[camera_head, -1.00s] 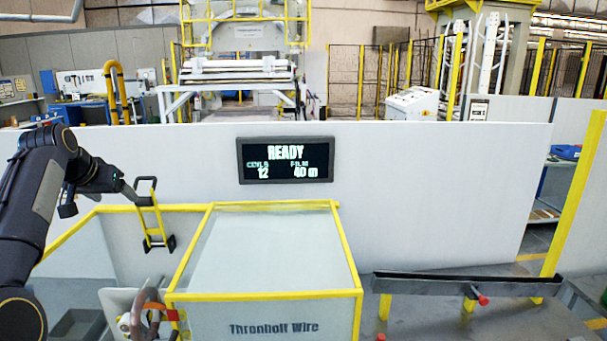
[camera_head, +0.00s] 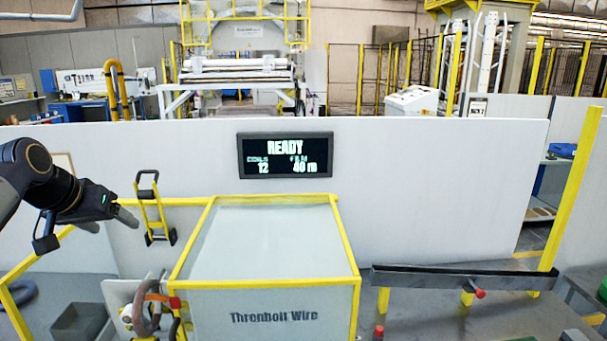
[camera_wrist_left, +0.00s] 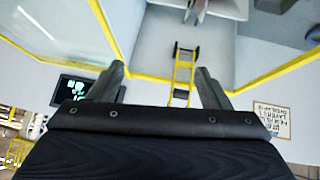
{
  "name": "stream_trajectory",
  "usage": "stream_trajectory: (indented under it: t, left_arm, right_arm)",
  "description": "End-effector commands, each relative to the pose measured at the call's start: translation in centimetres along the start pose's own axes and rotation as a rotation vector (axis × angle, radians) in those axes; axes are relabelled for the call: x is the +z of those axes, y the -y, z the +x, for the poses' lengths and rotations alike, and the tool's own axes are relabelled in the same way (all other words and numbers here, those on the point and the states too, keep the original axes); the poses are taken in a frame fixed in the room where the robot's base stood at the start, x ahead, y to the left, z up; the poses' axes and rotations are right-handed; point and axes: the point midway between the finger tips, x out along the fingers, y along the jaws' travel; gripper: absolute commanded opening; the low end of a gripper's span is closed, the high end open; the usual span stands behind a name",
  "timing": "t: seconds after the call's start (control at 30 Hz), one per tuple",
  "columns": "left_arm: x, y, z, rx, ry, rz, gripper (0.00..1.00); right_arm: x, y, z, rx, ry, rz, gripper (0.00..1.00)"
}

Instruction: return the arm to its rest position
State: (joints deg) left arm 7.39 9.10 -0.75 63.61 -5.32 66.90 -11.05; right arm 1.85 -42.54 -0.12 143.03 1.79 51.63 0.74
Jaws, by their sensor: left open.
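My left gripper (camera_head: 117,222) is at the left of the head view, in front of the white partition wall. Its fingers point right and slightly down. Its jaws are open and empty, and the left wrist view shows the two grey fingers apart (camera_wrist_left: 161,84) with nothing between them. My left arm (camera_head: 45,180) enters from the left edge. My right gripper is in neither view.
A yellow hand truck (camera_head: 154,215) stands just right of the gripper. A dark rail (camera_head: 465,279) lies at the right. The wall display (camera_head: 285,156) reads READY.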

Motion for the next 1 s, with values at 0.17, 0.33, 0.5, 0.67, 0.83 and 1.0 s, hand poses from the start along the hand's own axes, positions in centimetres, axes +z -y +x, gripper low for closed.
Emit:
stream_trajectory:
  t: [0.17, 0.33, 0.5, 0.67, 0.83, 1.0]
  left_arm:
    - [9.7, -3.8, -1.8, 0.066, 0.044, -0.040, 0.71]
    - [20.7, -7.4, -1.9, 0.124, 0.098, -0.085, 0.71]
    - [31.4, -10.6, -0.8, 0.167, 0.150, -0.128, 0.71]
    - [37.8, -12.3, 0.5, 0.188, 0.184, -0.156, 0.71]
    - [40.0, -12.9, 0.9, 0.194, 0.197, -0.166, 0.71]
    - [40.0, -12.9, 1.0, 0.194, 0.199, -0.166, 0.71]
  right_arm:
    - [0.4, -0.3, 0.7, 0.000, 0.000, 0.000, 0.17]
    - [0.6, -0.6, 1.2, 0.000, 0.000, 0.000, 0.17]
    - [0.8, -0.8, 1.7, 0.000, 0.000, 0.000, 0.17]
    - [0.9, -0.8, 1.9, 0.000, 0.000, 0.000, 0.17]
    - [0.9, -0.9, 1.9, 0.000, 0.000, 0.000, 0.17]
    - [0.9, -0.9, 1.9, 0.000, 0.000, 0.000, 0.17]
